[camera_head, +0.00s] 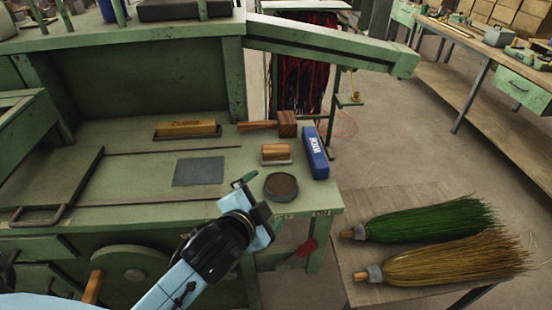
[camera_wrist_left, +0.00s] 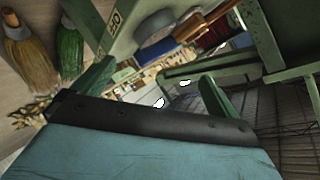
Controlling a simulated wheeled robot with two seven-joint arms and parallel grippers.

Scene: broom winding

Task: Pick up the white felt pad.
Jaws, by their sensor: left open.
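I cannot make out a clearly white felt pad in either view. A small wooden block with a pale grey underside (camera_head: 276,153) lies on the green bench (camera_head: 130,135); I cannot tell whether that underside is felt. A flat dark grey square (camera_head: 199,171) lies left of it. My left gripper (camera_head: 252,194) is open, with nothing seen between its fingers, at the bench's front edge, just left of a round dark dish (camera_head: 281,187). Its two green fingers also show in the left wrist view (camera_wrist_left: 158,84), spread apart. My right gripper is in neither view.
A blue box (camera_head: 314,153), a wooden mallet (camera_head: 287,124) and a wooden block on a dark base (camera_head: 186,128) stand farther back. A green-bristled broom head (camera_head: 430,219) and a straw one (camera_head: 455,261) lie on the low table at right. The bench's left middle is clear.

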